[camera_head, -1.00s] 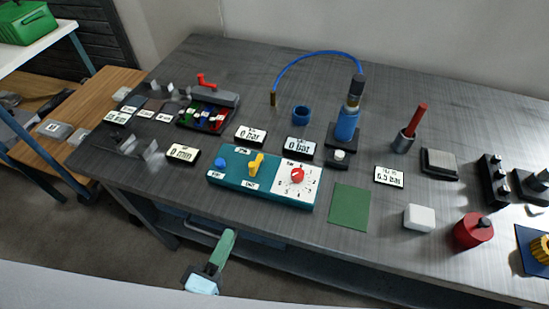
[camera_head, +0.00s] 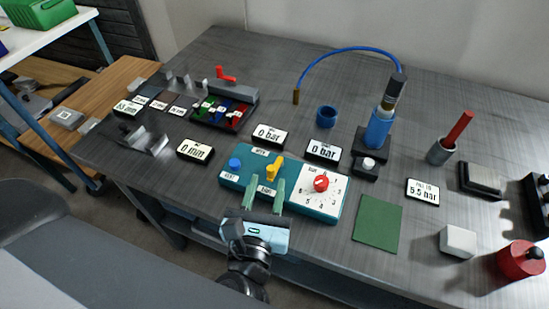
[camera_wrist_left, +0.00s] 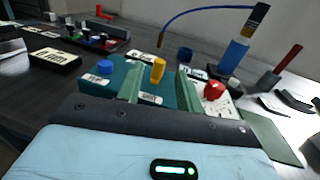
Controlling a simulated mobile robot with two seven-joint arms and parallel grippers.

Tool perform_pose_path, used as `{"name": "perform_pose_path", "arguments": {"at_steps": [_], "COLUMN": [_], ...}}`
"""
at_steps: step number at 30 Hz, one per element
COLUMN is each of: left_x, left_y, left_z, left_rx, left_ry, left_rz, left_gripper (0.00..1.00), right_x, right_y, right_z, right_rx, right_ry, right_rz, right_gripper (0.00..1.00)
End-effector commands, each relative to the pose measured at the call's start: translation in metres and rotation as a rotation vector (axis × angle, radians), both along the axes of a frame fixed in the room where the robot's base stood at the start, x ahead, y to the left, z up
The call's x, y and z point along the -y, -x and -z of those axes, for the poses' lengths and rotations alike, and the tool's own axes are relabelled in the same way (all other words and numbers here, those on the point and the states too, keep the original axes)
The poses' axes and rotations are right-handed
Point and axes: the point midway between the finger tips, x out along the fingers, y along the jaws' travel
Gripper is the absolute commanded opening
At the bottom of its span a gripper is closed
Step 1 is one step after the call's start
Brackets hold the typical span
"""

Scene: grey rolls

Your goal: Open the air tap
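A teal panel (camera_head: 313,211) lies near the table's front edge. It carries a yellow tap lever (camera_head: 274,169), a blue button (camera_head: 235,163) and a red knob (camera_head: 321,183) on a white dial. My left gripper (camera_head: 265,193) is open, its two green fingers at the panel's front side, just short of the yellow lever in the head view. In the left wrist view the yellow lever (camera_wrist_left: 158,70) shows between and beyond the fingers (camera_wrist_left: 156,88). I cannot tell whether the fingers touch the panel. My right gripper is in neither view.
Display plates reading 0 bar (camera_head: 271,136) stand behind the panel. A green mat (camera_head: 378,222), white block (camera_head: 458,240) and red round object (camera_head: 521,260) are to the right. A 0 mm plate (camera_head: 195,151) is to the left.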

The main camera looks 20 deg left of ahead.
Motion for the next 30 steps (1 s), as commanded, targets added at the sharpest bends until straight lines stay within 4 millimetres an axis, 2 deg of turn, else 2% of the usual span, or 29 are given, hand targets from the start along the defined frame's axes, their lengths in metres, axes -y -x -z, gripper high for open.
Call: {"name": "perform_pose_path", "arguments": {"at_steps": [12, 18, 26, 30], "left_x": [-0.009, -0.012, -0.012, -0.012], "left_y": [-0.058, -0.069, -0.069, -0.069], "left_z": [-0.002, -0.001, 0.0, 0.0], "left_rx": [0.004, 0.001, 0.0, 0.0], "left_ry": [-0.006, -0.005, -0.005, -0.005], "left_rz": [0.0, -0.001, 0.0, 0.0], "left_gripper": [0.36, 0.36, 0.36, 0.18], "right_x": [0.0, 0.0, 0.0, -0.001], "right_y": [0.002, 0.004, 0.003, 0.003], "right_z": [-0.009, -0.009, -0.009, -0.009], "right_rx": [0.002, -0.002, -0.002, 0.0], "right_ry": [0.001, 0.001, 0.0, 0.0], "right_rz": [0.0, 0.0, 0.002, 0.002], "right_gripper": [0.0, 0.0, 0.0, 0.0]}}
